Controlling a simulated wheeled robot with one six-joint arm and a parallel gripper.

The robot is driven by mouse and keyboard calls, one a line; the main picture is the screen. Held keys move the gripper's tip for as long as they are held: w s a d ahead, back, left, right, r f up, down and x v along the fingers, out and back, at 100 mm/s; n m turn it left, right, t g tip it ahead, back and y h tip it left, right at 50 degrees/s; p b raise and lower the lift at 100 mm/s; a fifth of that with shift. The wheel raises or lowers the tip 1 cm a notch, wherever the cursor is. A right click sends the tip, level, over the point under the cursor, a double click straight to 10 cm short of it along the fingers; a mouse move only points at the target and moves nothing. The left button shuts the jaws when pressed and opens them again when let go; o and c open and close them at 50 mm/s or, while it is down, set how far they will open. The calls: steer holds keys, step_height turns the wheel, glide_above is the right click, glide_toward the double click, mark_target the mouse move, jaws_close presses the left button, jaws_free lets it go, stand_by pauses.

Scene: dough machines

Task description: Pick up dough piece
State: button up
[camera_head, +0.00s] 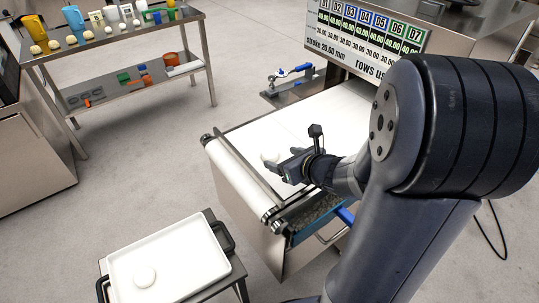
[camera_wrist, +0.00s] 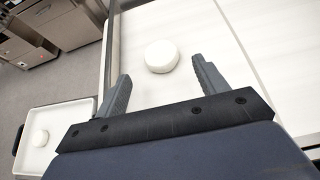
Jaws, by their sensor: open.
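A round white dough piece (camera_wrist: 161,56) lies on the white conveyor belt (camera_wrist: 215,85), near the belt's end. In the head view this dough piece (camera_head: 269,156) shows just beyond my gripper tips. My gripper (camera_wrist: 162,84) is open and empty, its two fingers apart on the near side of the dough. The dough lies slightly ahead of the fingertips, between their lines. In the head view my gripper (camera_head: 284,170) is low over the belt; I cannot tell its exact height.
A white tray (camera_head: 195,243) with another dough piece (camera_head: 144,277) stands on a low stand left of the conveyor. The machine's display panel (camera_head: 368,38) rises behind the belt. A steel table (camera_head: 130,37) with several small items stands at the back left. Open floor lies between.

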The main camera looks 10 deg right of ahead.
mark_target(273, 155)
steer(key=b+x, duration=0.1)
steer(key=x, duration=0.3)
steer(key=shift+w+a+f, duration=0.1)
steer(key=shift+w+f, duration=0.15)
steer(key=shift+w, duration=0.05)
steer(key=shift+c, duration=0.4)
steer(key=c, duration=1)
